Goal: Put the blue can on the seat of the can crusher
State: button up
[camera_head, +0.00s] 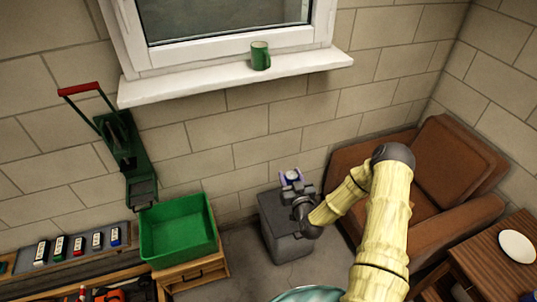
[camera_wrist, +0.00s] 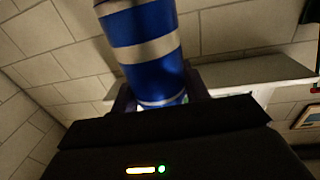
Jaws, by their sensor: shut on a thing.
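A blue can with silver bands (camera_wrist: 150,60) is between the fingers of my gripper (camera_wrist: 157,95) in the wrist view. In the head view my gripper (camera_head: 291,186) is shut on the can (camera_head: 292,176), of which only a small pale and blue part shows. The can crusher (camera_head: 122,145) is dark green with a red handle (camera_head: 78,89), mounted on the wall at the left. Its lever is raised. Its seat (camera_head: 143,191) is at the lower end and looks empty. My gripper is well to the right of the crusher, apart from it.
A green bin (camera_head: 178,232) stands on a wooden drawer unit (camera_head: 196,274) between the crusher and my gripper. A grey cabinet (camera_head: 282,240) is behind my gripper. A brown armchair (camera_head: 440,165) is at the right.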

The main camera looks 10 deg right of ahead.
jog(key=s+d+f+m+h, duration=0.1)
jog(key=s+d+f+h, duration=0.1)
jog(key=s+d, duration=0.4)
jog(key=shift+s+d+f+m+h+b, duration=0.35)
jog(key=shift+s+f, duration=0.1)
jog(key=shift+s, duration=0.3)
